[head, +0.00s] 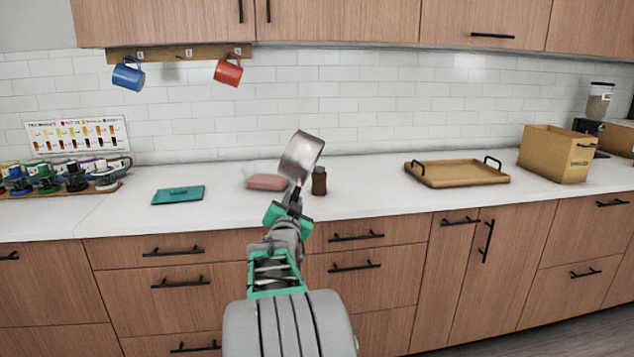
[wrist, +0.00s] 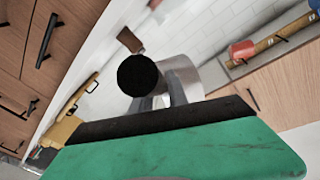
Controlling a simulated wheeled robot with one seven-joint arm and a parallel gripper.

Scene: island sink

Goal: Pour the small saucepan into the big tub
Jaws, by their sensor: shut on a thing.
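The small metal saucepan (head: 302,157) is raised above the counter in the head view, steeply tilted. Its contents cannot be seen. My gripper (head: 291,203) is shut on its handle, below the pan. In the wrist view the dark round handle end (wrist: 138,76) hides part of the metal pan (wrist: 183,73). A clear tub with pink in its lower part (head: 265,182) stands on the counter, just left of and behind the pan, partly hidden by it. I cannot tell whether the pan overlaps the tub's opening.
A brown bottle or mill (head: 319,181) stands close right of the pan. A teal flat item (head: 178,195) lies left. A wooden tray (head: 457,181) and a box (head: 556,153) stand right. Blue (head: 128,75) and red (head: 228,70) mugs hang above. Counter between mill and tray is clear.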

